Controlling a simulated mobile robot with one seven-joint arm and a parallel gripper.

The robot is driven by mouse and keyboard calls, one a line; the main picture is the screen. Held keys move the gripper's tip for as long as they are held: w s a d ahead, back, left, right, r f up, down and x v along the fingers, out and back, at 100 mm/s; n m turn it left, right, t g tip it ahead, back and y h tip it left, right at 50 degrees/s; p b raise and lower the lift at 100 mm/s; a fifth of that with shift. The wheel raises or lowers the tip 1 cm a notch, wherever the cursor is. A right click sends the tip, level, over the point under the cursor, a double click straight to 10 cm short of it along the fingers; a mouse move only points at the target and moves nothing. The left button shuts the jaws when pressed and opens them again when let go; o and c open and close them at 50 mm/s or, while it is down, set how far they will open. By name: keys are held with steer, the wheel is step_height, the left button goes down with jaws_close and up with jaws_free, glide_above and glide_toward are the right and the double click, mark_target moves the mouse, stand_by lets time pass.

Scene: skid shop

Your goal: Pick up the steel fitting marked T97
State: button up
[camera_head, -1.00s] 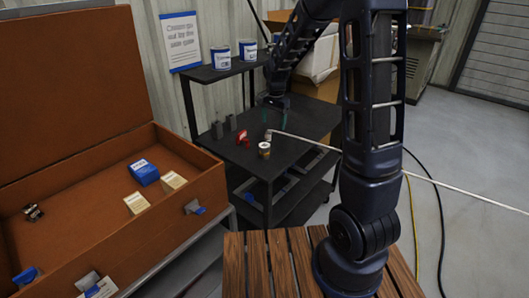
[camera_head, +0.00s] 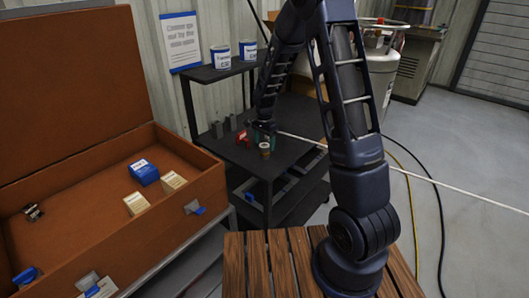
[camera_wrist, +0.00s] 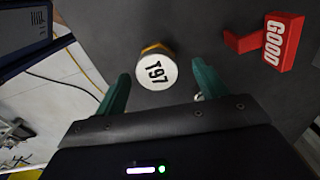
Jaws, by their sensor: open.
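The fitting marked T97 (camera_wrist: 157,72) shows in the wrist view as a round white top with black lettering over a brass-coloured edge. It stands on the dark cart top. In the head view, a small brass-coloured piece with a pale top (camera_head: 265,149), which looks like the same fitting, stands near the cart's front edge. My gripper (camera_wrist: 160,78) is open, its green fingers apart, with the fitting appearing between and just ahead of the fingertips. In the head view my gripper (camera_head: 263,137) is low over the cart, just behind the fitting. Any contact cannot be told.
A red stand marked GOOD (camera_wrist: 283,42) is right of the fitting in the wrist view. Dark grey blocks (camera_head: 217,129) stand left on the cart (camera_head: 290,120). An open brown case (camera_head: 190,185) is at left.

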mark_target(265, 145)
steer(key=shift+s+d+f, duration=0.15)
steer(key=shift+f, duration=2.45)
steer(key=c, duration=1.1)
steer(key=shift+r, duration=0.15)
